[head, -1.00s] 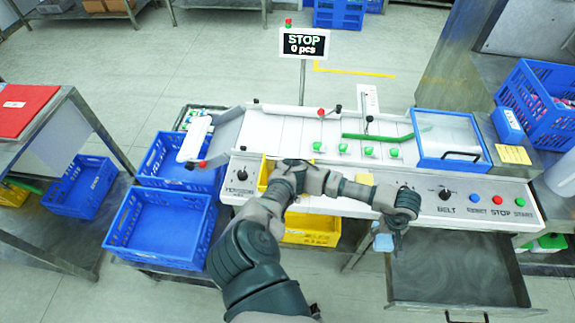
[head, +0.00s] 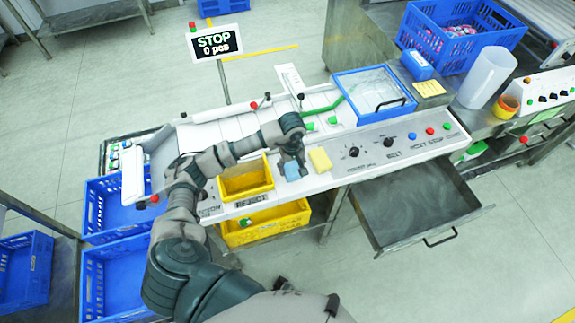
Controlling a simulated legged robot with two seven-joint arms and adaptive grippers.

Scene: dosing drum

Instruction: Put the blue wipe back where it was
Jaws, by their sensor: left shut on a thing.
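My left gripper (head: 293,160) points down over the white front panel of the machine (head: 400,142), shut on the small light-blue wipe (head: 292,173). The wipe hangs at the fingertips, at or just above the panel; I cannot tell whether it touches. A yellow wipe (head: 320,159) lies on the panel just right of it. The gripper and my forearm hide part of the panel and channels behind. My right gripper is not in view.
A yellow reject bin (head: 245,183) is left of the wipe, with another yellow bin (head: 268,224) below. An open metal drawer (head: 405,213) juts out at the right. The blue-framed lid (head: 375,94) and control knobs stand behind and right. Blue crates (head: 118,207) are at left.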

